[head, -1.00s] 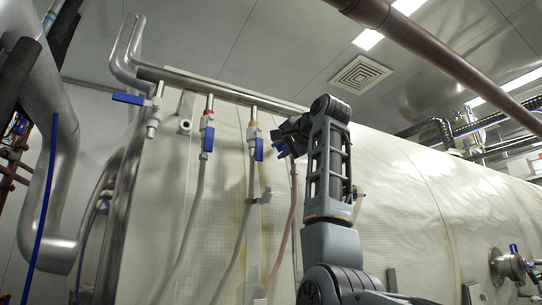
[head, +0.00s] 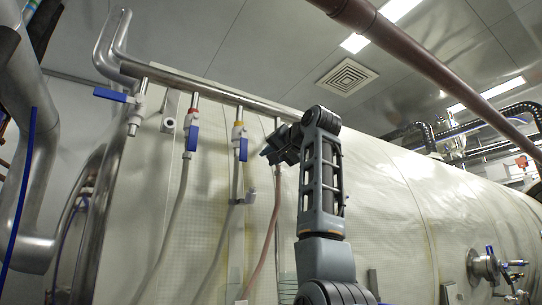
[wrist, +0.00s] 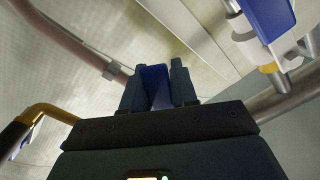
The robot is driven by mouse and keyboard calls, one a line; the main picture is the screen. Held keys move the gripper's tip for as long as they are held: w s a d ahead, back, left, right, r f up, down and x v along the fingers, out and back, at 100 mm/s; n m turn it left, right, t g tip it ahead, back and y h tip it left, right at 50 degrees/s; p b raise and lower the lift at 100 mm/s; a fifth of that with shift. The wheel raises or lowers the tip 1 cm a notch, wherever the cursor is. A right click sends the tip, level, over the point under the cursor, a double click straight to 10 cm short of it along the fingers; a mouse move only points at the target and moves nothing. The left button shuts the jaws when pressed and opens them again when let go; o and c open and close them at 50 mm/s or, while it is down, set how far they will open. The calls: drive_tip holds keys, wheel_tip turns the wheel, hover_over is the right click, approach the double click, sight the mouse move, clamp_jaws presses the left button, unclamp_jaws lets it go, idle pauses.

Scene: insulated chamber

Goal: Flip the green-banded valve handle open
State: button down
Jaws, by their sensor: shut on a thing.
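My gripper (head: 272,154) is at the fourth valve position along the overhead pipe, just right of the yellow-banded valve (head: 239,140). In the wrist view my gripper (wrist: 157,88) is shut on a blue handle (wrist: 154,78), with one dark finger on each side of it. No green band shows in either view; my gripper and wrist hide most of this valve's body in the head view. A reddish hose (head: 273,225) hangs below it and also shows in the wrist view (wrist: 72,42).
The red-banded valve (head: 192,131) and yellow-banded valve have blue handles hanging down. A leftmost valve has its blue handle (head: 111,95) sideways. The yellow-banded valve's blue handle (wrist: 267,15) is close by at the wrist view's upper right. The pale chamber wall (head: 385,210) is behind.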

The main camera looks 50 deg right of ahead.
drive_tip(key=c, duration=1)
unclamp_jaws()
drive_tip(key=shift+o, duration=0.2)
drive_tip(key=shift+f, duration=0.1)
